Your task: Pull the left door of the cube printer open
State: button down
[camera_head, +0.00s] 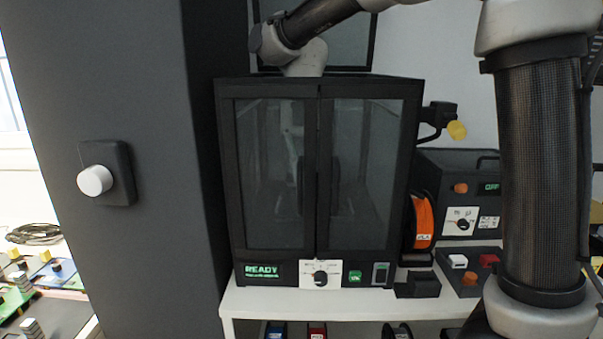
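The cube printer (320,85) is a black box on a white table. Its left door (268,170) and right door (365,170) are dark framed glass panels. Both look shut, meeting at a narrow vertical seam in the middle. A lit READY display (263,270) and a dial are on the panel below them. My arm crosses the top of the view, and its wrist shows at the printer's top edge. My gripper is not visible. Faint pale shapes show in the glass; I cannot tell whether they are reflections.
A dark grey pillar (120,230) with a white knob (95,180) stands close on the left. Right of the printer are an orange spool (424,220), a black box with a dial (462,165) and a black bracket with a yellow end (457,130). The table front (340,305) is mostly clear.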

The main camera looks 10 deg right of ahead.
aim_at(307, 118)
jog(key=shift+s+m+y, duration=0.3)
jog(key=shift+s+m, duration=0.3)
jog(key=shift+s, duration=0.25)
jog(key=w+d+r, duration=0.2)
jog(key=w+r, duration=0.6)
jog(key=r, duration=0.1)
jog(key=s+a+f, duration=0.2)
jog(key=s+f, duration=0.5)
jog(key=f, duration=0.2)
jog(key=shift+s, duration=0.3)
